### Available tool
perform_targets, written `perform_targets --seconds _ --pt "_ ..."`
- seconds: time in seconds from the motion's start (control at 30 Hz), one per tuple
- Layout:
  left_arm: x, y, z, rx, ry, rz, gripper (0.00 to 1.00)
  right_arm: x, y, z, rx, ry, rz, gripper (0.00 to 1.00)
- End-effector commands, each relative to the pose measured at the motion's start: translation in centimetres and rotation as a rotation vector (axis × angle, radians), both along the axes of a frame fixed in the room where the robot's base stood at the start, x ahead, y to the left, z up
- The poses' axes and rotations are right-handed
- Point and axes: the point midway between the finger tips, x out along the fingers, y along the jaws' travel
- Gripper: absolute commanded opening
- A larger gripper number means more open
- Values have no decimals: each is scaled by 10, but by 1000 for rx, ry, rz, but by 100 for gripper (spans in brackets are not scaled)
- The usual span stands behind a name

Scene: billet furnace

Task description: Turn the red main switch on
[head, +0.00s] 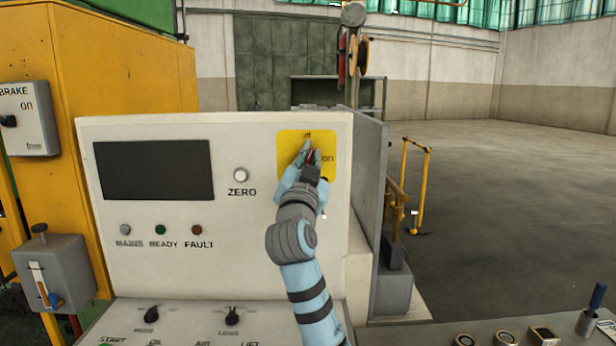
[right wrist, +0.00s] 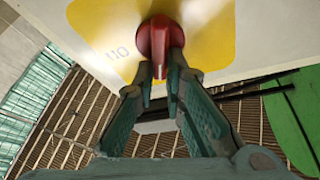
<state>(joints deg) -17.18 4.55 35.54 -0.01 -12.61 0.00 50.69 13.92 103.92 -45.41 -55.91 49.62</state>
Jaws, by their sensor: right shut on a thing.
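The red main switch (head: 310,156) sits on a yellow plate (head: 285,138) at the right of the pale control panel. The plate is marked "off" at the top and "on" at the right. My right gripper (head: 307,162) is at the switch and covers most of it in the head view. In the right wrist view the red knob (right wrist: 158,40) is between the two fingers of the gripper (right wrist: 160,70), which are shut on its grip. The "on" mark shows upside down to its left there. My left gripper is not in view.
The panel holds a dark screen (head: 154,170), a white ZERO button (head: 240,175) and several small lamps. Black knobs stand on the sloped desk below. A yellow cabinet with a brake box (head: 30,118) is at the left. Open floor (head: 500,200) lies to the right.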

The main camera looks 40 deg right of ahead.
Motion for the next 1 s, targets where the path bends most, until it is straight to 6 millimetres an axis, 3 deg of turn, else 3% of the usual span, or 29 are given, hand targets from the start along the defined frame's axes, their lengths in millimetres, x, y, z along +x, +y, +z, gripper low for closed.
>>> perform_targets --seconds 0.03,0.1,0.4,1.0 --pt "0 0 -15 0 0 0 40 0 0 -8 35 -25 2 0" --pt "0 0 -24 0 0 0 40 -1 -1 -8 88 -64 0 0" --pt "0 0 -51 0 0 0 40 -2 -3 -9 316 -233 1 0" --pt "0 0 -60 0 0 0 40 -4 -6 -11 754 -565 0 0"
